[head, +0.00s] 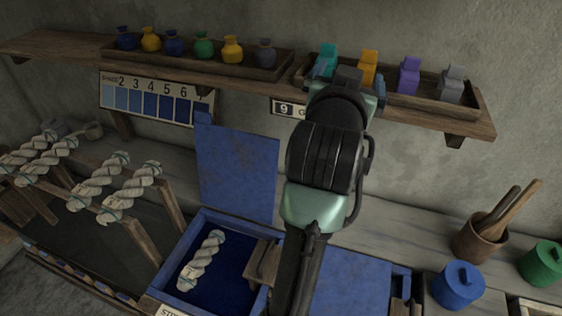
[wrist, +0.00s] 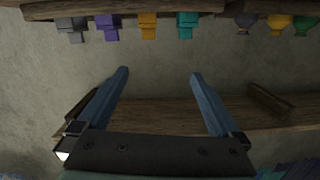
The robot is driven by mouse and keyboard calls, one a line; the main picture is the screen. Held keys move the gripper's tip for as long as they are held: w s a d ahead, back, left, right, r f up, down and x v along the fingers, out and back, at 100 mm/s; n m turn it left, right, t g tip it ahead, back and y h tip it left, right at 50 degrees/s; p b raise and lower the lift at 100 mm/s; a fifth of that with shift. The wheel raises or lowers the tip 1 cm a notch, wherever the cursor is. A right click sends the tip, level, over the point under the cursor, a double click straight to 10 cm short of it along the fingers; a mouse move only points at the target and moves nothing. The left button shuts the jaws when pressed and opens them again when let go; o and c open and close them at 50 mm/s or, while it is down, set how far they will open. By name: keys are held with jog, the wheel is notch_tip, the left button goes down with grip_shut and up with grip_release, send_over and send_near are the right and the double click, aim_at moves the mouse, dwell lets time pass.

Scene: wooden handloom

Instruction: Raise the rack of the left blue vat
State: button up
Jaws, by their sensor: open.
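The left blue vat (head: 189,225) stands at the lower middle of the head view with its blue lid (head: 237,172) raised upright behind it. Inside, a twisted pale skein (head: 202,260) lies over the dark blue dye. A wooden piece (head: 264,262), perhaps part of the rack, shows at the vat's right side, partly hidden by my arm. My gripper (wrist: 160,75) is open and empty in the wrist view, with its fingers wide apart before the wall and shelf. The head view does not show the fingertips clearly.
A second vat with a flat blue lid (head: 350,284) stands to the right. A blue pot (head: 459,285) and a tool cup (head: 478,240) are farther right. Skeins on wooden racks (head: 128,190) stand left. A shelf (head: 420,115) with jars and blocks runs along the wall.

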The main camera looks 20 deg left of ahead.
jog(key=w+a+f+g+p, duration=0.2)
jog(key=a+f+g, duration=0.15)
jog(key=f, duration=0.35)
jog(key=g+p, duration=0.5)
jog(key=g, duration=0.5)
send_over(265, 253)
notch_tip(265, 253, down, 22)
jog(key=r, duration=0.1)
jog(key=shift+n, duration=0.4)
notch_tip(265, 253, down, 17)
jog(key=b, duration=1.6)
jog(key=shift+f, duration=0.45)
jog(key=shift+c, duration=0.3)
grip_shut()
